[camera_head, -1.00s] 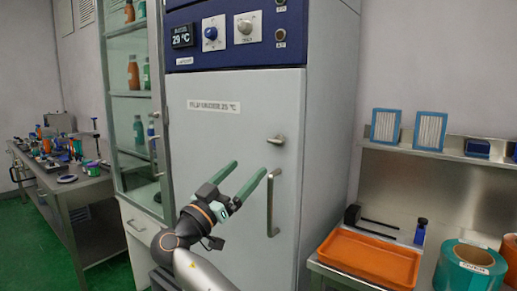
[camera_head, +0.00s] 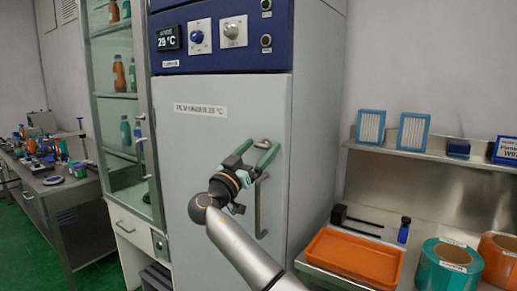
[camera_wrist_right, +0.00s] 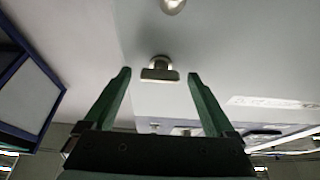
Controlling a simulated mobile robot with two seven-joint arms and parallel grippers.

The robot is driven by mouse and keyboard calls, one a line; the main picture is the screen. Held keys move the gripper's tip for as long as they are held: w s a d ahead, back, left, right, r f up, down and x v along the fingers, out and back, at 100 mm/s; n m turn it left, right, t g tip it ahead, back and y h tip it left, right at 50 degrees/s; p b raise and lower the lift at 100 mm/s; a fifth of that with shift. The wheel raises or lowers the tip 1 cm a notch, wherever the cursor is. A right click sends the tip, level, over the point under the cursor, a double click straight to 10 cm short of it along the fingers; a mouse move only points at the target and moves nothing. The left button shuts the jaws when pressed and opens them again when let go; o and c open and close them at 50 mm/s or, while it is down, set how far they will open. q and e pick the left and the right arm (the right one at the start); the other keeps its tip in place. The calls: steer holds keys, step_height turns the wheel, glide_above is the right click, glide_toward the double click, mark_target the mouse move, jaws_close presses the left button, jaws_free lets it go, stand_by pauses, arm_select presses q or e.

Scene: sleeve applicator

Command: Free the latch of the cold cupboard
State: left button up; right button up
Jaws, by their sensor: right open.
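The cold cupboard (camera_head: 200,150) has a grey door with a label on it, under a blue panel reading 29 °C. Its small metal latch (camera_head: 261,142) is on the right side of the door, above the long vertical handle (camera_head: 258,210). My right gripper (camera_head: 262,147) is open at the latch, its green fingers to either side of it in the picture. In the right wrist view the latch (camera_wrist_right: 160,72) shows as a short crosswise bar between the open fingers. I see no finger touching it. My left gripper is out of view.
A glass cabinet with bottles (camera_head: 120,90) stands left of the cupboard. At right, a steel bench holds an orange tray (camera_head: 352,257) and tape-like rolls (camera_head: 448,267). A cluttered table (camera_head: 60,185) is at far left.

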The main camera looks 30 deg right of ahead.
steer(key=shift+c, duration=0.2)
steer(key=c, duration=1.3)
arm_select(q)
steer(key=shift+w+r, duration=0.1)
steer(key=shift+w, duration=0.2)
arm_select(e)
steer(key=shift+c, duration=0.2)
